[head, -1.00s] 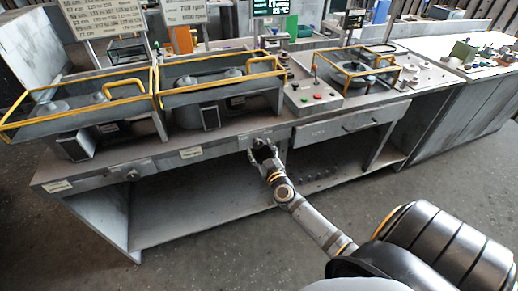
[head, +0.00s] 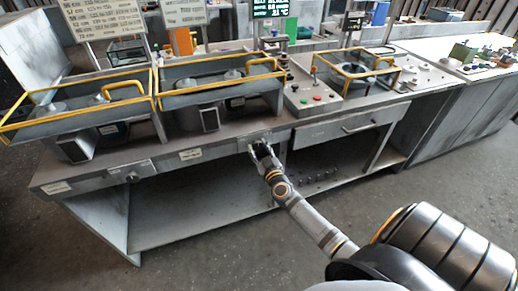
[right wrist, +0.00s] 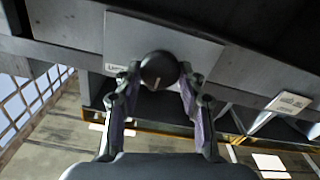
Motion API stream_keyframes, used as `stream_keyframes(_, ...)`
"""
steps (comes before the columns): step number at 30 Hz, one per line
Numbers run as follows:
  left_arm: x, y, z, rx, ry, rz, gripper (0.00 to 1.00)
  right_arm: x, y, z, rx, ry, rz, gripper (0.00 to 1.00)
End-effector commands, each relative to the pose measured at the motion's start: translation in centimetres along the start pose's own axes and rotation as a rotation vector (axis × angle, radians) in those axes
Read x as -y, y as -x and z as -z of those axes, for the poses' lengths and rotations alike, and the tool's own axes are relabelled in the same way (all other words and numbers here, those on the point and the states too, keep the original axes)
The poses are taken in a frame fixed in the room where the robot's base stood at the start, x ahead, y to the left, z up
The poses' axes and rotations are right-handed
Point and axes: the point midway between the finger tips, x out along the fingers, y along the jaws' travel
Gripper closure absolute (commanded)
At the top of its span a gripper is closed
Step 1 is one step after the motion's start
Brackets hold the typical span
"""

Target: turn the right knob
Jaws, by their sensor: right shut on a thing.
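The right knob (right wrist: 158,70) is dark and round, with a short pale mark pointing down in the right wrist view. It sits on a light plate (right wrist: 125,40) on the bench's front rail. My right gripper (head: 262,147) reaches the front of the bench in the head view, where its fingers mostly hide the knob. In the right wrist view my right gripper (right wrist: 158,78) has one finger on each side of the knob and is shut on it. The left knob (head: 132,177) is further left on the same rail, with nothing touching it. My left gripper is not in view.
Two yellow-railed housings (head: 218,98) stand on the bench top. A control box (head: 313,97) with coloured buttons is right of them. A drawer (head: 345,127) with a handle is right of the gripper. The lower shelf (head: 200,215) is mostly bare, and the floor in front is clear.

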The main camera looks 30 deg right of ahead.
Motion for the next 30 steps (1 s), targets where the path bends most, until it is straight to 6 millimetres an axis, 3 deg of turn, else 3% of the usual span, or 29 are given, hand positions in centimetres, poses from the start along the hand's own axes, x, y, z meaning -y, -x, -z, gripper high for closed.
stream_keyframes(11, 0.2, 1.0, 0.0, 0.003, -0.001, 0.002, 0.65, -0.1, 0.0, 0.2, 0.001, -0.182, 0.001, 0.92)
stream_keyframes(30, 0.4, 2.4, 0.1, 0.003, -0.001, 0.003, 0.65, -0.3, 0.0, -0.1, 0.001, -0.761, 0.0, 0.92)
